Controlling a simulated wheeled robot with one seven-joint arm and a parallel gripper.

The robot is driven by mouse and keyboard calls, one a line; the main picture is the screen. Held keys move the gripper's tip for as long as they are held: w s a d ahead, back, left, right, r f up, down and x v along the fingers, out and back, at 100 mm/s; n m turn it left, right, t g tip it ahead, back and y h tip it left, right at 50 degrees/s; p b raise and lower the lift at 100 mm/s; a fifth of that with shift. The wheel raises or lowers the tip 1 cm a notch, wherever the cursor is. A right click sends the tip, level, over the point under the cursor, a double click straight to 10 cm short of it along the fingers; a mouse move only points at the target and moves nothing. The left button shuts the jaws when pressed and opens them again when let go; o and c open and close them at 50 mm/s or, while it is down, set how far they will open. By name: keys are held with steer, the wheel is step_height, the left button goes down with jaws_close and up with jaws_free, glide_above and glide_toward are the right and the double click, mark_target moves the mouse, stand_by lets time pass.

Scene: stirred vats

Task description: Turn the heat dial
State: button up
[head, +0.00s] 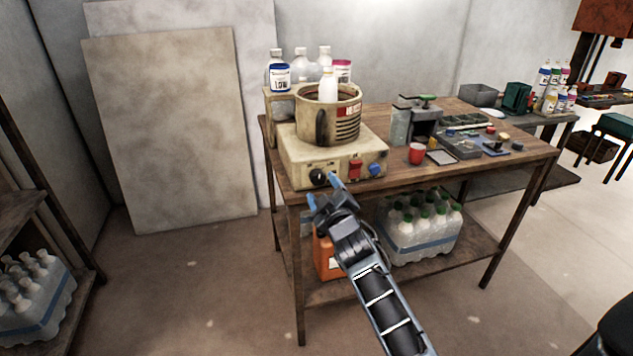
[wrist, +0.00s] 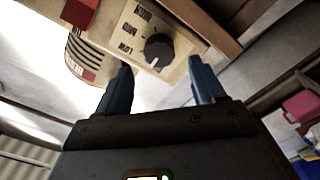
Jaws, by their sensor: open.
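The heat dial (head: 318,177) is a round black knob on the front of a beige heater box (head: 300,158), left of a red switch (head: 355,168) and a blue knob (head: 376,169). In the wrist view the dial (wrist: 158,49) is beside the labels LOW, MED and HIGH, and its white mark is towards the picture's bottom. My gripper (head: 322,191) is just in front of the dial. In the wrist view its fingers (wrist: 163,82) are spread with nothing between them, the dial beyond and roughly between their tips. No contact with the dial shows.
A beige pot (head: 328,112) with a white bottle in it stands on the heater. A red cup (head: 417,153) is on the wooden table (head: 400,176) to the right. The lower shelf holds an orange container (head: 325,258) and a bottle pack (head: 420,228).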

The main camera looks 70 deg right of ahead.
mark_target(319, 179)
steer(key=shift+x, duration=2)
steer(key=shift+c, duration=0.2)
steer(key=c, duration=1)
steer(key=shift+m, duration=0.4)
steer(key=m+b, duration=0.3)
steer(key=shift+f+m, duration=0.15)
steer(key=shift+m, duration=0.15)
steer(key=shift+s+m+b, duration=0.15)
steer(key=shift+m+b, duration=1.55)
steer(key=shift+m, duration=0.5)
